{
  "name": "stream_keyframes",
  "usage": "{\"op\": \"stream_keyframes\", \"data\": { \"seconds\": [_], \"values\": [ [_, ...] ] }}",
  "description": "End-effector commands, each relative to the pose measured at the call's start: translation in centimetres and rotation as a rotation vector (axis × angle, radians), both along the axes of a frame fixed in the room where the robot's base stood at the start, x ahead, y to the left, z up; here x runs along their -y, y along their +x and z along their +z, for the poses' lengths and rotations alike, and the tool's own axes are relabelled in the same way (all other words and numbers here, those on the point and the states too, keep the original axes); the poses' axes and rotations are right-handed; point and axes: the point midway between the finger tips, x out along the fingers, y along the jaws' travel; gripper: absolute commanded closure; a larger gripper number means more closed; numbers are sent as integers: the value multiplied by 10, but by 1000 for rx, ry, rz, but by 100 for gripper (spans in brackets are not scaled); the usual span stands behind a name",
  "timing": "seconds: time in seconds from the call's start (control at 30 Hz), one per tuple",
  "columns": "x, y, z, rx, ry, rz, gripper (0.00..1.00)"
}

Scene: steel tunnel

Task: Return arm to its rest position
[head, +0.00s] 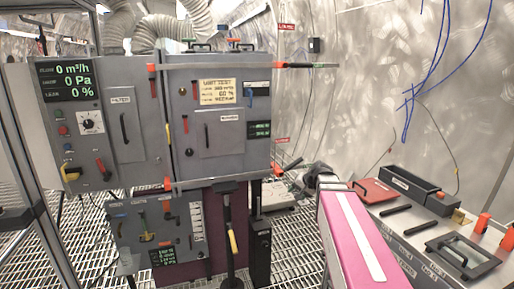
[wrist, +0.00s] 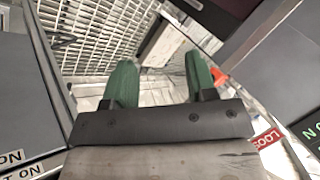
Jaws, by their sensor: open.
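My gripper (wrist: 160,64) shows in the wrist view with two green fingers spread apart. Nothing is between the fingers. They point over a pale surface and a grating floor. I cannot make out the gripper's fingers clearly in the head view. A grey panel surface with part of a label reading "ON" lies close on the left of the wrist view. A red tag (wrist: 266,139) with white letters is close by on the right.
A grey control cabinet (head: 216,135) with displays and handles stands left of centre, a smaller panel (head: 130,222) below it. A worktop at right holds a black bin (head: 408,189) and a framed lid (head: 463,257). Blue cables hang on the right wall. Grating floor (head: 290,228) shows between.

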Motion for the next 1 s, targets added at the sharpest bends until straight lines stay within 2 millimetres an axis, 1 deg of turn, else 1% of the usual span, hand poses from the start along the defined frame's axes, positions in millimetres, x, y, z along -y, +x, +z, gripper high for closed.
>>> {"op": "stream_keyframes", "data": {
  "seconds": [0.03, 0.1, 0.17, 0.2, 0.27, 0.3, 0.4, 0.5, 0.6, 0.73, 1.0],
  "values": [
    [-3, -20, -24, -40, -51, 28, 48],
    [-3, -42, -53, -91, -125, 69, 48],
    [-3, -61, -75, -134, -188, 106, 48],
    [-2, -75, -90, -164, -230, 130, 48],
    [0, -95, -110, -207, -291, 169, 48],
    [1, -108, -122, -235, -329, 194, 48],
    [5, -136, -146, -295, -417, 251, 48],
    [10, -157, -162, -341, -482, 294, 48],
    [13, -170, -172, -369, -523, 322, 48],
    [15, -175, -176, -382, -544, 336, 48],
    [15, -174, -176, -382, -544, 335, 48]
  ]
}}
